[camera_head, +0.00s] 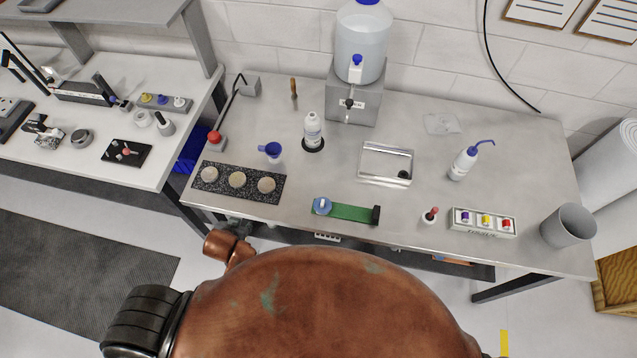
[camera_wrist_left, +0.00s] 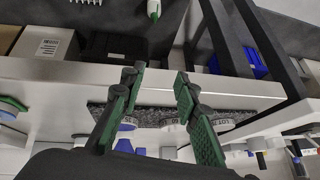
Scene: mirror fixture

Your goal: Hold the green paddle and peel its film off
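The green paddle (camera_head: 352,212) lies on the steel table near its front edge. A round blue patch with a small white mark (camera_head: 322,205) covers its left end, and a dark block (camera_head: 376,215) is at its right end. I cannot tell how the film sits on it. My left gripper (camera_head: 238,226) is at the front table edge, below the speckled mat and left of the paddle, partly hidden. In the left wrist view its green-padded fingers (camera_wrist_left: 157,98) are apart with nothing between them. Part of the paddle (camera_wrist_left: 12,102) shows at that view's left edge. My right gripper is out of view.
The speckled mat (camera_head: 220,192) with round pads lies left of the paddle. Behind are a blue cup (camera_head: 271,151), a white bottle (camera_head: 312,131) and a metal tray (camera_head: 374,177). Right are a small red-topped item (camera_head: 430,215), a button box (camera_head: 483,221) and a grey bin (camera_head: 567,226).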

